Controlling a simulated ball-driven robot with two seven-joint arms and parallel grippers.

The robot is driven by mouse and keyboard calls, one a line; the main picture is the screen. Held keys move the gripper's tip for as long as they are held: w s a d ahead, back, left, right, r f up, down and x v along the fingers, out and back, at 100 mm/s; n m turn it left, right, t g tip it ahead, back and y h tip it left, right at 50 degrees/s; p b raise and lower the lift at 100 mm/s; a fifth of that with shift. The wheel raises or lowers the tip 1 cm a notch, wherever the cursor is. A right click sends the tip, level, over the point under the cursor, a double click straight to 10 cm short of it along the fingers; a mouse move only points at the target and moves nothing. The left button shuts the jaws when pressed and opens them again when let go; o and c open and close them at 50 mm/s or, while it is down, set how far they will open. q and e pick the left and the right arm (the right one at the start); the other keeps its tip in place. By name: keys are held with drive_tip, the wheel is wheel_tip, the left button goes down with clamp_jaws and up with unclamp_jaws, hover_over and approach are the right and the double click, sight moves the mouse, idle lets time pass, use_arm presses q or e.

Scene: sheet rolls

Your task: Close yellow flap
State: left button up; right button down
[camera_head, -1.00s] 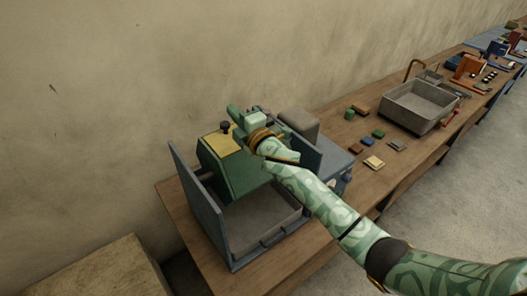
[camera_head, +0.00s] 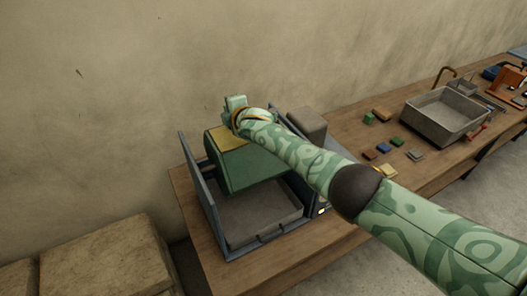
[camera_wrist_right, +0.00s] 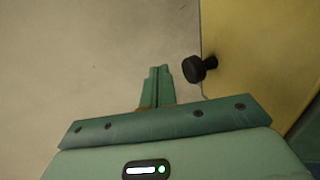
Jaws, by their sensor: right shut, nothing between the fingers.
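The yellow flap (camera_head: 230,137) shows at the top of the green housing (camera_head: 238,170); I cannot tell how far open it stands. In the right wrist view the flap (camera_wrist_right: 262,50) fills the upper right, with a black knob (camera_wrist_right: 197,68) projecting from its left edge. My right gripper (camera_head: 236,104) is at the flap's far side in the head view, and my arm covers part of the housing. In the wrist view its shut, empty fingers (camera_wrist_right: 156,76) are left of the knob, with a visible gap. My left gripper is not in view.
A blue-grey frame (camera_head: 198,190) and a grey tray (camera_head: 258,212) surround the housing's lower side. A grey block (camera_head: 307,124) is close to my arm. Small coloured blocks (camera_head: 383,148) and a grey bin (camera_head: 446,114) lie to the right. The wall is behind.

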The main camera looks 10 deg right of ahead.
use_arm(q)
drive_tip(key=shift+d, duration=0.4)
use_arm(e)
drive_tip(key=shift+w+a+f+g, duration=0.1)
drive_tip(key=shift+w+f+g, duration=0.05)
drive_tip(key=shift+f+g, duration=0.15)
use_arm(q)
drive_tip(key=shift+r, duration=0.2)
use_arm(e)
drive_tip(key=shift+r, duration=0.15)
